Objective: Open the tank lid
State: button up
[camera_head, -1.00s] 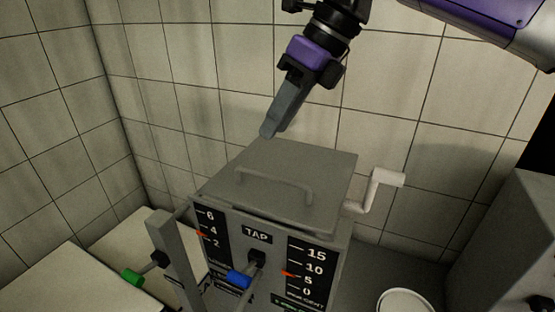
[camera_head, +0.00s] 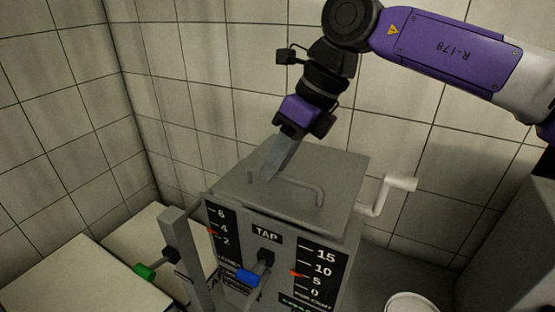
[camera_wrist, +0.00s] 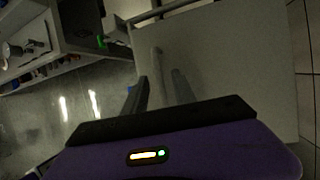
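The grey tank (camera_head: 285,245) stands in the middle of the head view with its flat lid (camera_head: 335,165) closed. A grey bar handle (camera_head: 318,190) is on top of the lid. My gripper (camera_head: 268,177) points down at the lid, its fingertips close to the left end of the handle. In the wrist view the two fingers of my gripper (camera_wrist: 160,92) are apart, and the handle (camera_wrist: 157,65) shows between and beyond them over the lid (camera_wrist: 230,60). I cannot tell whether the fingers touch the handle.
A white crank (camera_head: 385,190) sticks out from the tank's right side. A tap with a blue grip (camera_head: 247,275) and a lever with a green tip (camera_head: 145,272) are at the front. A white round container (camera_head: 410,303) is at lower right. Tiled walls stand close behind and left.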

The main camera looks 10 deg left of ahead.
jog(key=shift+c, duration=0.2)
grip_shut()
dwell(1.1)
